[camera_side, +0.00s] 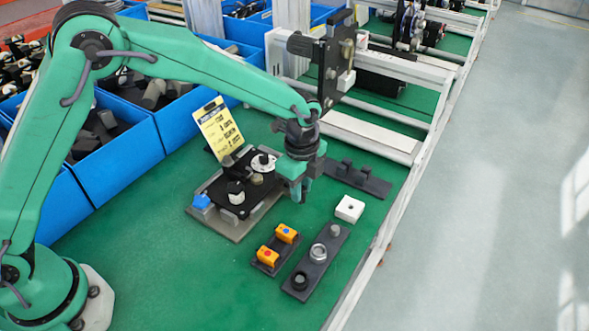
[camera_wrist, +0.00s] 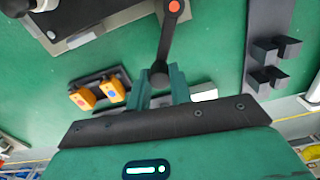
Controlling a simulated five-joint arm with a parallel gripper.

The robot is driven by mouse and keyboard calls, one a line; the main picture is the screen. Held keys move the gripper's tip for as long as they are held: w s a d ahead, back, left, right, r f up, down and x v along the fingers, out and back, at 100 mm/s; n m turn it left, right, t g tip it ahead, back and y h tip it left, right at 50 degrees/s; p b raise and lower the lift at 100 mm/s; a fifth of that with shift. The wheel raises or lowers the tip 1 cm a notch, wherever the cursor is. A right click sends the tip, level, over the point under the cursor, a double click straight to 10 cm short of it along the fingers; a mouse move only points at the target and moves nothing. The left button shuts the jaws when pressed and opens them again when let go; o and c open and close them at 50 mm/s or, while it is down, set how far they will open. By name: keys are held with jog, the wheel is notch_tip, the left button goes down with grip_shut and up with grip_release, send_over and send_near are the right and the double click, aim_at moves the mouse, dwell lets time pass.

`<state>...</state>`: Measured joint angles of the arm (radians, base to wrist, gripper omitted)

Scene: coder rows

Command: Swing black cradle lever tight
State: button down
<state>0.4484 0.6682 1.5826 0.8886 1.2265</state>
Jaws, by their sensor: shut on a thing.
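The black cradle lever (camera_wrist: 166,42) shows in the wrist view as a dark arm with an orange-red pivot cap at the top and a round knob at its lower end. My gripper (camera_wrist: 160,82) is shut on that knob, one finger on each side. In the side view my gripper (camera_side: 298,192) is at the right edge of the black cradle fixture (camera_side: 232,204), which sits on a grey base plate. The lever is mostly hidden behind my gripper there. A white round part (camera_side: 263,163) sits at the back of the fixture.
Two orange blocks (camera_side: 278,246) stand in a dark holder in front. A dark strip with rings (camera_side: 317,262), a white block (camera_side: 349,209) and a dark rack (camera_side: 357,180) lie to the right. A yellow card (camera_side: 219,128) stands behind. Green table is clear at front left.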

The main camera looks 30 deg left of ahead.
jog(key=c, duration=1.3)
grip_release()
jog(key=shift+o, duration=0.2)
jog(key=shift+r, duration=0.1)
jog(key=shift+r, duration=3.85)
